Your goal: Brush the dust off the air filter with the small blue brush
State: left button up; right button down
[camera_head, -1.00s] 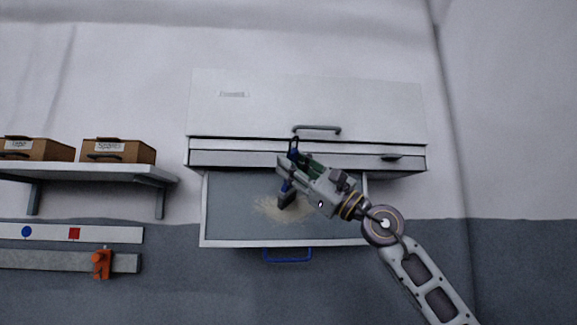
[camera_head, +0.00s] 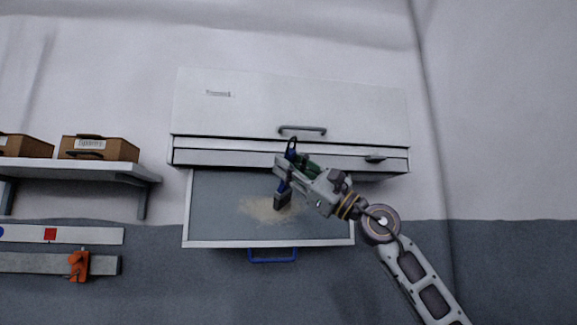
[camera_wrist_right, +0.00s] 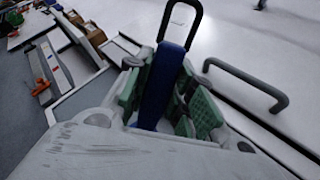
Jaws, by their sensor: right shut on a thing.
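The air filter (camera_head: 325,217) is a flat grey panel in a white frame with a blue handle (camera_head: 272,258), pulled out below a white cabinet. A patch of tan dust (camera_head: 257,211) lies on its middle. My right gripper (camera_head: 284,172) is shut on the small blue brush, whose dark head (camera_head: 282,200) points down at the right part of the dust. I cannot tell if the bristles touch the panel. In the right wrist view the blue brush handle (camera_wrist_right: 163,85) stands between green finger pads, with a black loop at its end. My left gripper is not in view.
The white cabinet (camera_head: 290,100) with a grey handle (camera_head: 302,129) is just behind my gripper. A shelf (camera_head: 85,170) at the left holds brown boxes (camera_head: 100,148). Below it, an orange clamp (camera_head: 79,265) sits on a grey rail (camera_head: 35,264).

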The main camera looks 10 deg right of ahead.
jog(key=shift+d, duration=0.2)
jog(key=d+b, duration=0.1)
jog(key=d, duration=0.1)
jog(key=shift+d, duration=0.3)
jog(key=shift+d, duration=0.1)
dwell(0.4)
jog(key=shift+w+d+r, duration=0.1)
jog(key=shift+w+d, duration=0.05)
jog(key=shift+d, duration=1.25)
jog(key=shift+b, duration=0.3)
jog(key=shift+d+f+b, duration=0.1)
jog(key=shift+f+b, duration=0.5)
jog(key=shift+f, duration=0.3)
